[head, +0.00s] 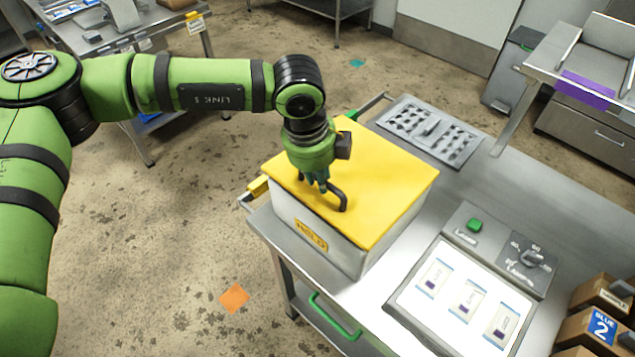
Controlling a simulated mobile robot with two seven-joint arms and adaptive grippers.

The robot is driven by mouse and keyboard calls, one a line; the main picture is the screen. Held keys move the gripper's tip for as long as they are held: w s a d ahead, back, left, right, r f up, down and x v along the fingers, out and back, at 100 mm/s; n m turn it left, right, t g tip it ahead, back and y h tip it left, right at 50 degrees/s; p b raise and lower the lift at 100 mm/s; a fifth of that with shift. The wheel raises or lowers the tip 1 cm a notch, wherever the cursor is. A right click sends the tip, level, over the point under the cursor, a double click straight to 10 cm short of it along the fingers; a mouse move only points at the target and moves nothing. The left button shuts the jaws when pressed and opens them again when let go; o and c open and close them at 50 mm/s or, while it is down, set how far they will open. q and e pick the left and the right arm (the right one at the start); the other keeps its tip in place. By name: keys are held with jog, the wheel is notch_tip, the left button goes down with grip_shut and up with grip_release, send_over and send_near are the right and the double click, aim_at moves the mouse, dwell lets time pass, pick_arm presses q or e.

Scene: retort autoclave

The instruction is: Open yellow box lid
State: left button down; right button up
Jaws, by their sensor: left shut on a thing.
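The yellow box lid (384,177) lies flat on a white box (343,252) with a yellow "HOLD" label on its front. The box stands at the left end of a steel table. A dark handle (342,200) rises from the lid's near left part. My left gripper (325,186) points down over the lid and is shut on the handle. The gripper hides part of the handle. The lid sits on the box with no clear gap at its front edge. My right gripper is not in view.
A lit panel (409,293) with several labelled pouches and a control unit with a green button (474,225) stand right of the box. A perforated grey tray (430,131) lies behind it. Cardboard boxes (600,326) are at the lower right.

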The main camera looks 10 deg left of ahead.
pick_arm(q)
jog(key=w+d+r+b, duration=0.1)
jog(key=w+d+r, duration=0.1)
jog(key=r, duration=0.3)
jog(key=w+d+r+b, duration=0.1)
jog(key=w+d+r, duration=0.1)
jog(key=w+r, duration=0.2)
jog(key=shift+d+r+b, duration=0.35)
jog(key=shift+r, duration=0.8)
jog(key=c, duration=1.1)
grip_release()
jog(key=shift+w+f, duration=0.1)
jog(key=shift+w+d, duration=0.2)
jog(key=shift+w, duration=0.05)
jog(key=shift+a, duration=0.15)
